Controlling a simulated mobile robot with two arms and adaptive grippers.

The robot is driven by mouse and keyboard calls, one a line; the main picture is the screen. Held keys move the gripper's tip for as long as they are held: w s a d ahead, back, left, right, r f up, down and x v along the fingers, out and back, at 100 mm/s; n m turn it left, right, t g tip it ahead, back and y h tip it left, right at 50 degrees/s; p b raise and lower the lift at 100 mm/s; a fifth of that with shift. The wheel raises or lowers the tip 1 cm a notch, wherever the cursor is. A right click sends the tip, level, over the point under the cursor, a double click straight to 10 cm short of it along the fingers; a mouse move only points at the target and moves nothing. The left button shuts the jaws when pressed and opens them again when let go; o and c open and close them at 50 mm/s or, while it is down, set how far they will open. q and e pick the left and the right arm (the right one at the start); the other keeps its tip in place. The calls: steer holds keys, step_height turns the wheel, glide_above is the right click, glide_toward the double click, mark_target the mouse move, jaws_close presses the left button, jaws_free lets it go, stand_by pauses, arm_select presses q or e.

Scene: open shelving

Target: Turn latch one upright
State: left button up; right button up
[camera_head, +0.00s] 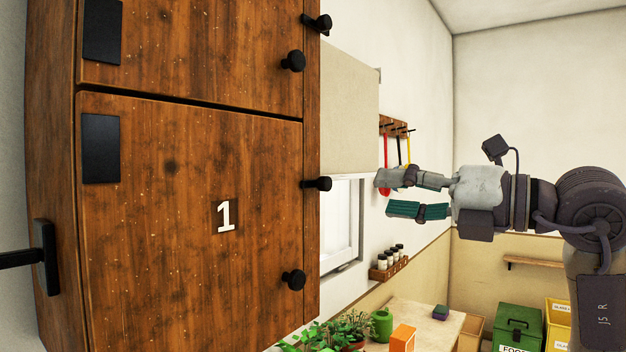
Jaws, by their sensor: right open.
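The wooden cabinet door marked 1 (170,240) is closed. At its right edge a black latch (318,184) lies sideways, with its left end over the door edge and its knob end on the frame. My right gripper (391,193) is to the right of this latch, at about its height in the picture, and apart from it. Its two fingers are spread, one above the other, pointing left, with nothing between them. My left gripper is not in view.
A round black knob (294,280) sticks out low on door 1. The upper door has another knob (293,61) and a sideways latch (317,23). A dark bar (45,257) stands at the cabinet's left side. Plants (340,330) are below right.

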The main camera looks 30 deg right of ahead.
mark_target(329, 184)
steer(key=shift+m+h, duration=0.4)
steer(key=shift+h, duration=0.4)
steer(key=p+x, duration=0.2)
steer(key=x, duration=0.1)
steer(key=r+p+x, duration=0.1)
steer(key=p+x, duration=0.1)
steer(key=x, duration=0.2)
steer(key=d+p+x, duration=0.1)
steer(key=p+x, duration=0.1)
steer(key=x, duration=0.2)
steer(key=shift+w+d+r, duration=0.1)
steer(key=shift+w+r, duration=0.1)
steer(key=shift+w, duration=0.1)
steer(key=shift+w+f, duration=0.15)
steer(key=shift+w, duration=0.45)
